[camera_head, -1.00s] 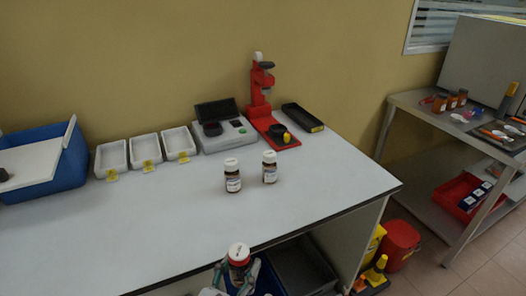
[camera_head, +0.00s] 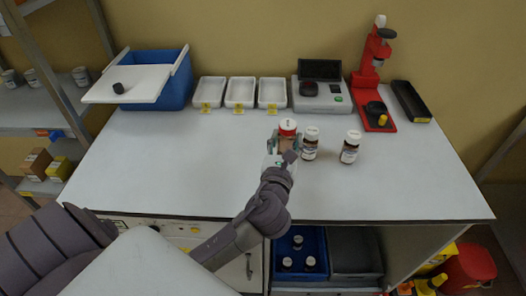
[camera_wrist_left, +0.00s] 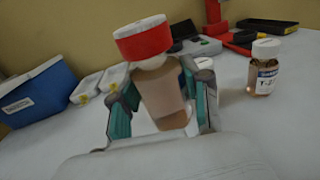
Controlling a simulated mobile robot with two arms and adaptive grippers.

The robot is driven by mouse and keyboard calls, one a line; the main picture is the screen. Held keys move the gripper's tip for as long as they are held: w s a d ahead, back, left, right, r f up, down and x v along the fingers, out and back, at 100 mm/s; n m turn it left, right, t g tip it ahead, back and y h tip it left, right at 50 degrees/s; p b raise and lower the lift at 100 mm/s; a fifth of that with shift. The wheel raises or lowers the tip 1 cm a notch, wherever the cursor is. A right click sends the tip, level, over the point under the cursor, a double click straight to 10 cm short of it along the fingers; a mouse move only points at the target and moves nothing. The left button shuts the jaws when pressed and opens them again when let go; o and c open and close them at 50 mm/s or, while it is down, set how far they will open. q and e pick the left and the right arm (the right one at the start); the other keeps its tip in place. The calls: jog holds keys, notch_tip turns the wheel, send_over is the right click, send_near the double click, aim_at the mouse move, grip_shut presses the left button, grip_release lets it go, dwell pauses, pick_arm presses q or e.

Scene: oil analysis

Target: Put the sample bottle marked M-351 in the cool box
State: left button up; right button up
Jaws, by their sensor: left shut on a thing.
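My left gripper (camera_head: 284,146) is shut on a brown sample bottle with a white cap and a red band (camera_head: 288,128), held roughly upright over the table. In the left wrist view the teal fingers sit on both sides of this bottle (camera_wrist_left: 143,46); no readable marking shows on it. The blue cool box (camera_head: 179,88) stands at the back left of the table. Its white lid (camera_head: 135,88) lies askew across the top, overhanging to the left, with part of the box hidden beneath. My right gripper is not in view.
Two white-capped brown bottles (camera_head: 310,146) (camera_head: 350,149) stand right of the gripper. White trays (camera_head: 241,92), a grey instrument (camera_head: 321,95) and a red stand (camera_head: 372,85) line the back. A blue crate (camera_head: 301,274) with bottles is below. The table's left half is clear.

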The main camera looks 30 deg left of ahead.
pick_arm(q)
jog(key=a+f, duration=0.1)
jog(key=a, duration=0.1)
jog(key=a+f, duration=0.2)
jog(key=w+a+f, duration=0.1)
jog(key=a, duration=0.2)
jog(key=shift+f, duration=0.15)
jog(key=shift+w+a+f, duration=0.1)
jog(key=shift+a+f, duration=0.05)
jog(key=shift+a, duration=0.1)
jog(key=shift+a+f, duration=0.1)
jog(key=shift+f, duration=0.2)
notch_tip(320, 180, down, 3)
jog(key=shift+f+b, duration=0.2)
jog(key=shift+b, duration=0.55)
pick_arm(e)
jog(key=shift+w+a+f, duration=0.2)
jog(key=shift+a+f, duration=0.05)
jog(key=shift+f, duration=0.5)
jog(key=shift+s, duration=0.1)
